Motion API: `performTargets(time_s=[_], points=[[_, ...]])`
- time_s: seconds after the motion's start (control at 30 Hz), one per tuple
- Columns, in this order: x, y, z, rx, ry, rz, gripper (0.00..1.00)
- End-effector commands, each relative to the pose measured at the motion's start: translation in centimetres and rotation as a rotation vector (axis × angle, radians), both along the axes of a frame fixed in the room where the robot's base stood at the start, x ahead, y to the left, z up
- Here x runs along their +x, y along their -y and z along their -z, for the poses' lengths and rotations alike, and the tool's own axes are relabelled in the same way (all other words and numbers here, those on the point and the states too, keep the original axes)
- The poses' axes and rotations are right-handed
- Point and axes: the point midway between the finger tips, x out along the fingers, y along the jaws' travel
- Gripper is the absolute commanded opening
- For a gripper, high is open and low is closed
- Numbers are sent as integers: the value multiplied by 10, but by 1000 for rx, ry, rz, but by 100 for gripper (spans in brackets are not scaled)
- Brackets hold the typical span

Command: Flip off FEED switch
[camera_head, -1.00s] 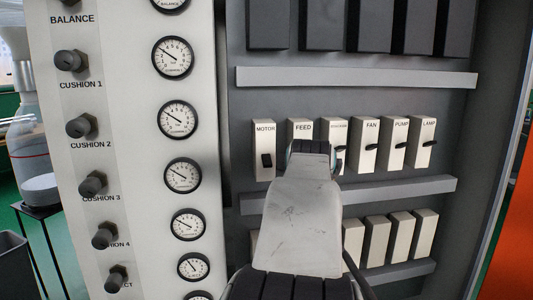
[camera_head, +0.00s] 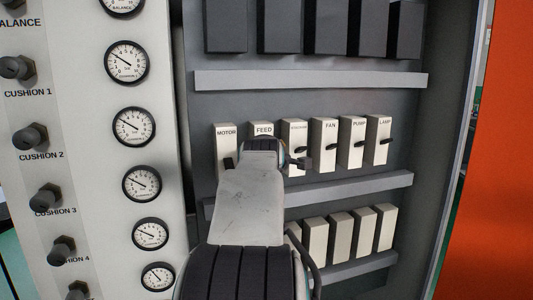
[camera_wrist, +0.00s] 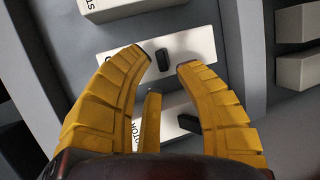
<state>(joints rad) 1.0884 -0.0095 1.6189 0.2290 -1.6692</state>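The FEED switch block (camera_head: 263,129) is white and stands second from the left in the labelled row in the head view. Its label shows, but my wrist hides its lower part and toggle. My gripper (camera_wrist: 163,63) shows in the wrist view with its yellow fingers apart. A white switch block (camera_wrist: 110,14) with a dark toggle (camera_wrist: 163,60) shows between and beyond the fingertips. I cannot tell whether the fingers touch the toggle. Nothing is held.
The MOTOR block (camera_head: 226,144) stands left of FEED. The third block (camera_head: 293,130), FAN (camera_head: 324,140), PUMP (camera_head: 352,140) and LAMP (camera_head: 378,140) stand to the right. A grey ledge (camera_head: 350,191) runs below. A gauge panel (camera_head: 90,110) stands left.

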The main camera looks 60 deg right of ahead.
Motion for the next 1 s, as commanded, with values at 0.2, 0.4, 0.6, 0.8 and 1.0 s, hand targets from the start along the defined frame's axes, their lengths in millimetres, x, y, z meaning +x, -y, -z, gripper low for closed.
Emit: performTargets(time_s=[0.2, 0.4, 0.6, 0.8, 1.0], points=[[11, 21, 6, 0, 1, 0, 30], [16, 31, 9, 1, 2, 1, 30], [17, 32, 10, 0, 2, 0, 30], [17, 32, 10, 0, 2, 0, 29], [17, 32, 10, 0, 2, 0, 11]])
